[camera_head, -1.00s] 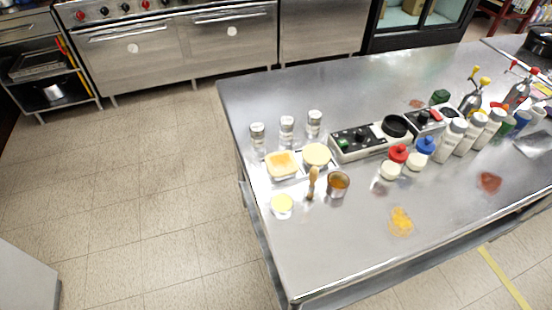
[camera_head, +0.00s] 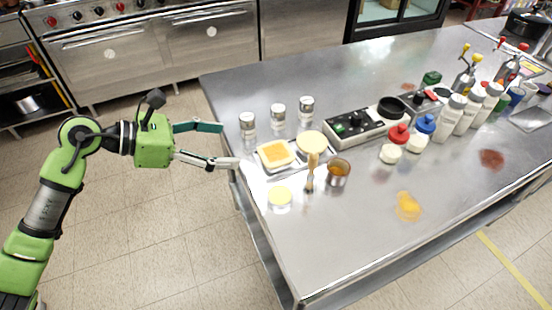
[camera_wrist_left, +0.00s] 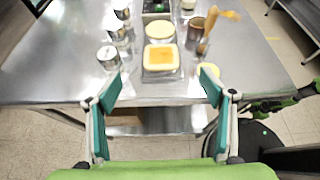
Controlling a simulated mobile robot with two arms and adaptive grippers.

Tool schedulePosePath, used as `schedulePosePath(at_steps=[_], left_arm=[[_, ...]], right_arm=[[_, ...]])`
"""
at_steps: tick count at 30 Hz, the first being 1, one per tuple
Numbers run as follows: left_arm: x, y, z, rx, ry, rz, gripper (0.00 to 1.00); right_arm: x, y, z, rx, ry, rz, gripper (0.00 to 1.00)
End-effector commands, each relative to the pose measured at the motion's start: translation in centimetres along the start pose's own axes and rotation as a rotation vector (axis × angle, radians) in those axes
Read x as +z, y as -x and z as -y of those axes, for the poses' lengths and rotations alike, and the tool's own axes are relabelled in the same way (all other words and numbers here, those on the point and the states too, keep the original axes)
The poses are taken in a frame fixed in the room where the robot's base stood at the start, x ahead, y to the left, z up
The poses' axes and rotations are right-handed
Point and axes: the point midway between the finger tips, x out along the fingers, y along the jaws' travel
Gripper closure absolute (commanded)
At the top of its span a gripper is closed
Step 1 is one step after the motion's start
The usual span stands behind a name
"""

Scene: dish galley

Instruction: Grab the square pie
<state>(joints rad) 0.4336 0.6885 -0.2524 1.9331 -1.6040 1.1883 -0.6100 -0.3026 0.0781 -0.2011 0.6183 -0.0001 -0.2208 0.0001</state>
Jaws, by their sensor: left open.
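The square pie (camera_head: 275,154) is pale with an orange centre. It sits on a metal tray near the left edge of the steel table (camera_head: 350,225). In the left wrist view the square pie (camera_wrist_left: 161,58) lies straight ahead, between and beyond my open fingers. My left gripper (camera_head: 230,144) is open and empty, just left of the pie and apart from it. In the wrist view my left gripper (camera_wrist_left: 156,88) has its fingers spread wide at the table edge.
A round pie (camera_head: 311,143) sits right beside the square one. Several shakers (camera_head: 278,115) stand behind. A brush (camera_head: 310,172), a metal cup (camera_head: 338,172) and a yellow-topped round item (camera_head: 279,196) are in front. A cooker unit (camera_head: 355,126) and bottles stand farther right.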

Motion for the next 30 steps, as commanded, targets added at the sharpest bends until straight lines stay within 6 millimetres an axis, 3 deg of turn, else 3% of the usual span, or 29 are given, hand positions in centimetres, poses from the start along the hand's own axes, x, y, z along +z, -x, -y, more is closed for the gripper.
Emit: schedulePosePath(at_steps=[4,13,22,30], left_arm=[[-0.3,-1.1,0.0,0.005,-0.040,-0.039,0.25],[-0.5,-6.7,0.0,0.005,-0.034,-0.034,0.25],[-0.8,-9.2,0.1,0.005,-0.032,-0.034,0.25],[-1.4,-13.0,0.2,0.006,-0.033,-0.035,0.25]], right_arm=[[-0.3,0.4,0.7,-0.008,-0.001,-0.004,0.60],[-0.6,1.5,0.3,-0.004,0.000,-0.007,0.60],[-0.5,2.2,-0.5,0.006,-0.001,-0.006,0.60],[-0.6,3.4,-0.6,0.006,-0.001,-0.006,0.60]])
